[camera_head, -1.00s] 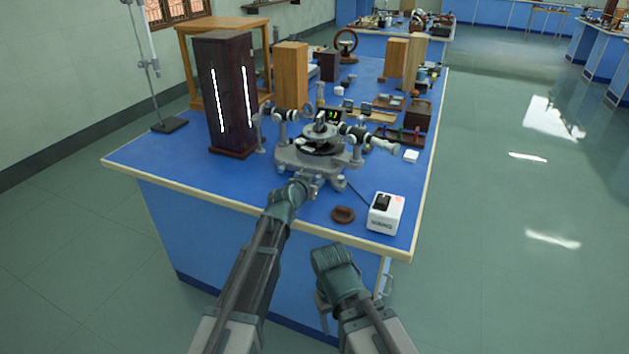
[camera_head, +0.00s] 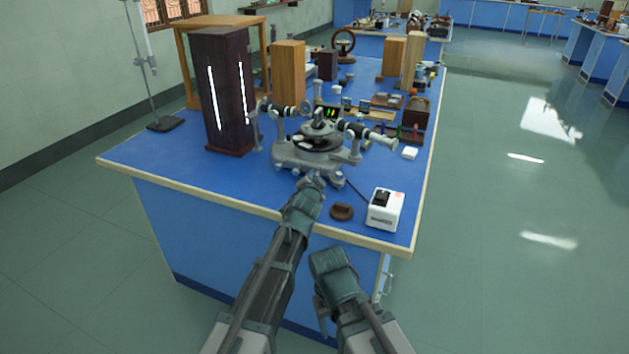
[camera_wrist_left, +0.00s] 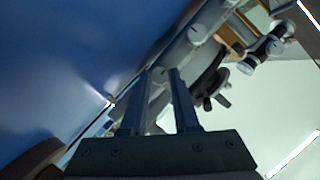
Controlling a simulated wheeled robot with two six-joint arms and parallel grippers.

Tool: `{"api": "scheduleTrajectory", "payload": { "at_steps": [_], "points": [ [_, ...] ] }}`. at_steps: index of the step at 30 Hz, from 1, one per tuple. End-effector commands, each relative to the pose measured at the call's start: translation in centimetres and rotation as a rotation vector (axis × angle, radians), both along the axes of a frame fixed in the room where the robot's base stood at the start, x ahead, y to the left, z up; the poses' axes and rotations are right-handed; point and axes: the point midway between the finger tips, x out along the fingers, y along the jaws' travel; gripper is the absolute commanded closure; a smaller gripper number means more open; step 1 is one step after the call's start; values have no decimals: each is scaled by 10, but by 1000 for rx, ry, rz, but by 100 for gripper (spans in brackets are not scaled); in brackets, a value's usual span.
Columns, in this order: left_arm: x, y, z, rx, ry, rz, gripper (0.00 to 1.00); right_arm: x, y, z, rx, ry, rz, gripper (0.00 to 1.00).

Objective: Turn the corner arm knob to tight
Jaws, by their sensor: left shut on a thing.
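The grey spectrometer (camera_head: 312,150) stands near the front of the blue bench, with a round dark table in its middle and tubes to both sides. My left gripper (camera_head: 318,182) reaches up from the front edge to the front corner of its base. In the left wrist view the two dark fingers (camera_wrist_left: 160,73) are close together, shut on a small grey part at the base, taken as the corner arm knob (camera_wrist_left: 159,75). The knob is mostly hidden by the fingers, and its turn is not readable. My right gripper (camera_head: 323,312) hangs low before the bench, its jaws unclear.
A white box with a black top (camera_head: 385,209) and a brown round piece (camera_head: 342,212) sit on the bench right of my left arm. A tall dark lamp housing (camera_head: 225,95) stands behind left. The bench's front left (camera_head: 190,180) is clear.

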Motion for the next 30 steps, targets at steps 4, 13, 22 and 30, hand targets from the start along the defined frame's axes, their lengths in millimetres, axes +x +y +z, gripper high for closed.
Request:
{"api": "scheduleTrajectory", "payload": {
  "at_steps": [4, 13, 22, 30],
  "points": [
    [-2, 0, -2, 21, -2, 2, 100, 0, 0, -2, 0, 0, 0, 39],
    [-2, 0, -1, 29, -7, 2, 100, 0, 0, -2, 0, 0, 0, 39],
    [-1, 0, -1, 27, -8, 1, 44, 0, 0, -2, 0, 0, 0, 39],
    [-1, 0, 0, 27, -10, 1, 41, 0, 0, -2, 0, 0, 0, 39]
  ]
}}
